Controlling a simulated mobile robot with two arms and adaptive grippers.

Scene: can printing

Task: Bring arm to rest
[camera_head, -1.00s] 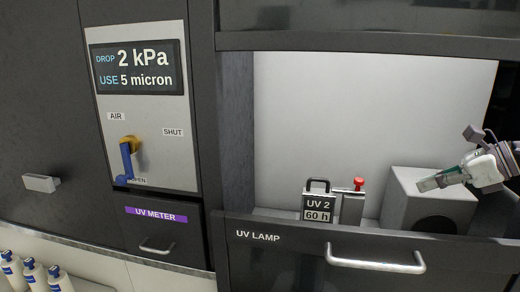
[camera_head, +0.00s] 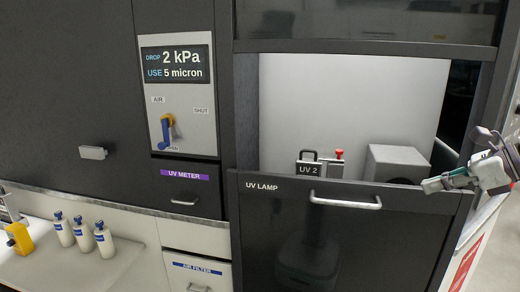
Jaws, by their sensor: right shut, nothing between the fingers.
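My right gripper (camera_head: 447,181) is at the right edge of the head view, its fingers pointing left. It is shut and empty, in front of the right side of the UV lamp bay. My left gripper is not in view.
The dark UV LAMP panel (camera_head: 280,225) has a silver handle (camera_head: 345,200). Behind it stand a UV 2 tag (camera_head: 308,169), a red-topped switch (camera_head: 339,156) and a grey box (camera_head: 398,160). The blue-handled valve (camera_head: 167,132) is at left. White bottles (camera_head: 82,234) stand lower left.

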